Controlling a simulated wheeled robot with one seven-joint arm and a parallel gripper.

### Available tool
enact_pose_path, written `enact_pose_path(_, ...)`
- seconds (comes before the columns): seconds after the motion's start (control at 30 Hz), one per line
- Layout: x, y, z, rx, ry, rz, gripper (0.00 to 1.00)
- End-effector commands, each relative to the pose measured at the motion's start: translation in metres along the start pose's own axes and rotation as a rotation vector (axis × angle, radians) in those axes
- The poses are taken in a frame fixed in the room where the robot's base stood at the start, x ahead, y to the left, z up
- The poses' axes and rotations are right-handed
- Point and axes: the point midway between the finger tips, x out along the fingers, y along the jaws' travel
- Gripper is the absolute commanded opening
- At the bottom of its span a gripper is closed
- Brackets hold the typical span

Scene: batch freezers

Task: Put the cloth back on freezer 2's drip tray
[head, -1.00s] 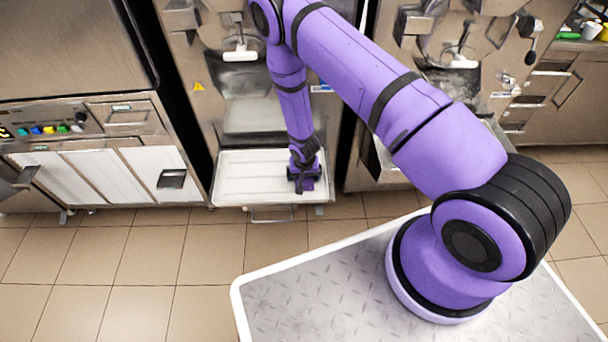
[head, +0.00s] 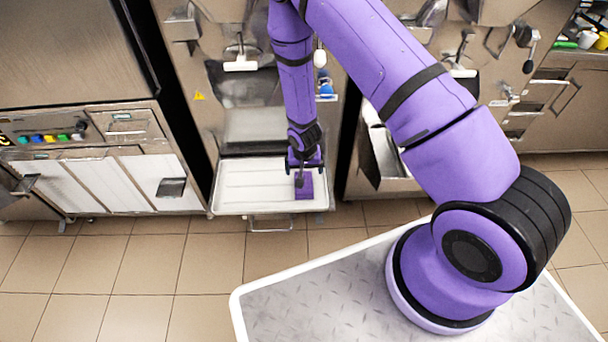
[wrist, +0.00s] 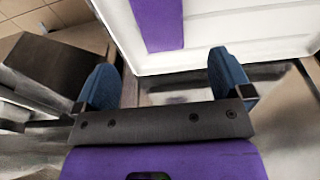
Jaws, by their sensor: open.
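A purple cloth (head: 304,187) lies on the right part of the white drip tray (head: 250,205) of the middle freezer; no freezer number is readable. In the wrist view the cloth (wrist: 160,22) shows as a purple strip on the white tray (wrist: 215,25), beyond my fingers. My gripper (head: 304,168) is above the tray, just behind the cloth in the head view. In the wrist view my gripper (wrist: 161,62) has its two blue fingers wide apart with nothing between them, clear of the cloth.
The freezer front (head: 250,125) stands close behind the tray. Another freezer (head: 390,150) is at the right, and a steel cabinet with white panels (head: 110,180) is at the left. The tiled floor (head: 150,265) in front is clear.

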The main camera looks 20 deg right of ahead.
Motion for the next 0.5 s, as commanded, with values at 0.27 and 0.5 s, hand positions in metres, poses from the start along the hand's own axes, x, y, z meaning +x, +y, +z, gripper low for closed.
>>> enact_pose_path(0.27,-0.017,0.000,0.000,0.001,0.000,0.000,0.97)
enact_pose_path(0.5,-0.032,-0.002,-0.008,0.000,0.008,-0.005,0.97)
